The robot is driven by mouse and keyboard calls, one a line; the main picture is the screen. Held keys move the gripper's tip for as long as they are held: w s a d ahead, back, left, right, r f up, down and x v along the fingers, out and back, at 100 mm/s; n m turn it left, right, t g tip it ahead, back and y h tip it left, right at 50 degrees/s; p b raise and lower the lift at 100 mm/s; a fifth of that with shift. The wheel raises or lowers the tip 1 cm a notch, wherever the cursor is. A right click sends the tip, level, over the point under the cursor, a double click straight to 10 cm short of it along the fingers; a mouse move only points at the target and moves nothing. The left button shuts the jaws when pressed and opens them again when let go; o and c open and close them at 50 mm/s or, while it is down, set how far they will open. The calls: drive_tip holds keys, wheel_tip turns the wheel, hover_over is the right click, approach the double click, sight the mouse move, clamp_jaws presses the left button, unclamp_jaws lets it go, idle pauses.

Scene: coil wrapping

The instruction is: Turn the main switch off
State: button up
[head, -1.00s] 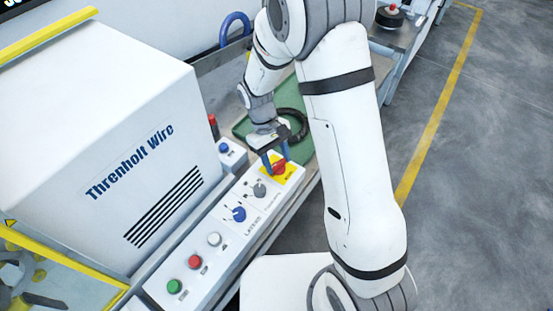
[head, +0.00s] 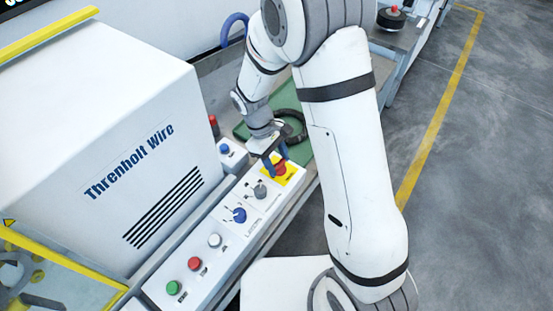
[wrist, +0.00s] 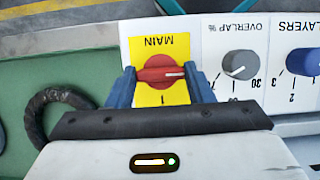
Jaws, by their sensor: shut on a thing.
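The main switch is a red rotary knob (wrist: 160,75) on a yellow plate (wrist: 143,98) marked MAIN and 1. In the wrist view its handle lies crosswise, with its white mark towards the right; any other position mark is hidden. In the head view the red knob (head: 280,168) shows at the far end of the control panel, partly behind a finger. My gripper (wrist: 160,84) has blue fingers, one at each end of the handle, and is shut on the knob. My gripper (head: 274,163) also shows in the head view, reaching down to the plate.
Beside the switch are a grey overlap knob (wrist: 239,65) and a blue layers knob (wrist: 303,62). White, red and green buttons line the near panel (head: 218,262). A black ring (head: 291,127) lies on a green surface behind. The white machine housing (head: 110,130) stands left.

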drive_tip(key=o, duration=1)
drive_tip(key=shift+w, duration=0.1)
drive_tip(key=shift+c, duration=0.2)
drive_tip(key=v, duration=0.8)
drive_tip(key=shift+b, duration=0.3)
drive_tip(key=shift+f, duration=0.1)
